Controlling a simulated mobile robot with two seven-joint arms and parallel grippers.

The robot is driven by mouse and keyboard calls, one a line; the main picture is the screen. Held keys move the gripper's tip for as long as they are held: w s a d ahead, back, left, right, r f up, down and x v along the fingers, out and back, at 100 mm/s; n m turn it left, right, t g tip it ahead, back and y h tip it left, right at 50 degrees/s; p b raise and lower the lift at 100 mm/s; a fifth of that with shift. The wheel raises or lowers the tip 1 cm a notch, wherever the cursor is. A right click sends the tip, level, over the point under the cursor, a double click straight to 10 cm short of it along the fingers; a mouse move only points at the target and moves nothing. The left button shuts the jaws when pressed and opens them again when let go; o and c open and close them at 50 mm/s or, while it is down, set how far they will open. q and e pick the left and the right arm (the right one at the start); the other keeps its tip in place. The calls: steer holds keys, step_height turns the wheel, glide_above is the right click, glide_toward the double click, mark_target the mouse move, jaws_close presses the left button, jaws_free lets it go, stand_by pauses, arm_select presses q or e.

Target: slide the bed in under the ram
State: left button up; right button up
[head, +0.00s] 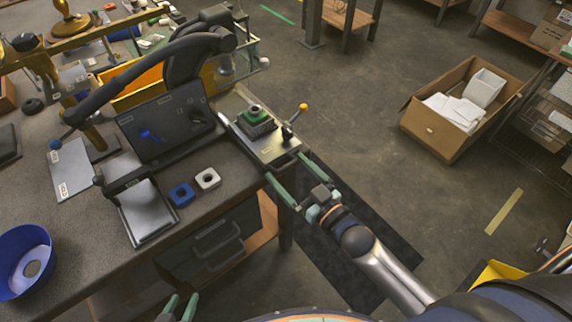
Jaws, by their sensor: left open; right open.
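The bed (268,151) is a pale flat plate sticking out from the press (200,45) toward the lower right. A dark block with a green ring-shaped part (255,115) sits on it. A lever with a yellow knob (303,107) stands at its right side. The ram cannot be made out under the black press head. My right gripper (286,169) is open and empty at the bed's near end, its green fingers apart on either side; contact cannot be told. My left gripper (180,300) is open at the bottom edge, below the bench and far from the bed.
A dark panel with a blue switch (150,135) stands left of the bed. The floor right of the bed is clear up to a cardboard box (440,133).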

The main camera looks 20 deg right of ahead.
steer(key=shift+x, duration=0.9)
steer(key=shift+a, duration=0.15)
jaws_close()
